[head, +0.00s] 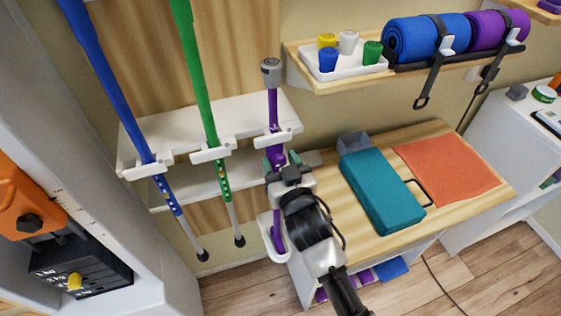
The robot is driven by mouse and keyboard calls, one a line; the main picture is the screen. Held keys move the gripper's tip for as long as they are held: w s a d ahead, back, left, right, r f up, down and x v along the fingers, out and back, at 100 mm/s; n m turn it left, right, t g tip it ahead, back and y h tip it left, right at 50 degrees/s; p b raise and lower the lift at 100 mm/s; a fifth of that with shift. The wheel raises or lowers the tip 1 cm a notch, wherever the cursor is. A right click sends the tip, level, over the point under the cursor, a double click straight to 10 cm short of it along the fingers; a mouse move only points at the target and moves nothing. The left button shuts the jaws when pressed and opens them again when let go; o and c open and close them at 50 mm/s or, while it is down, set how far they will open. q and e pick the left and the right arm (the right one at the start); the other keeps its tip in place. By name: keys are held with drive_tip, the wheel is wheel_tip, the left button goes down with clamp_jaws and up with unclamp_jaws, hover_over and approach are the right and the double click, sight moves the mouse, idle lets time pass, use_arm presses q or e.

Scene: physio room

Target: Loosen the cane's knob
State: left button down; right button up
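A purple cane (273,108) with a grey top (271,71) stands upright in a white clip on the wall rack. A purple knob (278,158) shows on its shaft, just below the clip. My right gripper (281,162) reaches up from below, its fingers at either side of the knob. The knob is partly hidden by the gripper, and I cannot tell whether the fingers touch it. The lower shaft of the cane runs behind my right gripper into a white holder (268,240). My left gripper is not in view.
A blue pole (108,85) and a green pole (195,75) hang in rack clips (210,151) to the left. A wooden bench (370,232) at right bears a teal case (382,190) and an orange cloth (447,168). A shelf (400,76) with cups and rolled mats is above.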

drive_tip(key=c, duration=0.7)
drive_tip(key=shift+o, duration=0.2)
drive_tip(key=shift+n+p, duration=0.4)
drive_tip(key=shift+n, duration=0.3)
drive_tip(key=o, duration=0.9)
drive_tip(key=b+v, duration=0.2)
drive_tip(key=v, duration=0.8)
drive_tip(key=shift+s+d, duration=0.1)
drive_tip(key=shift+s, duration=0.3)
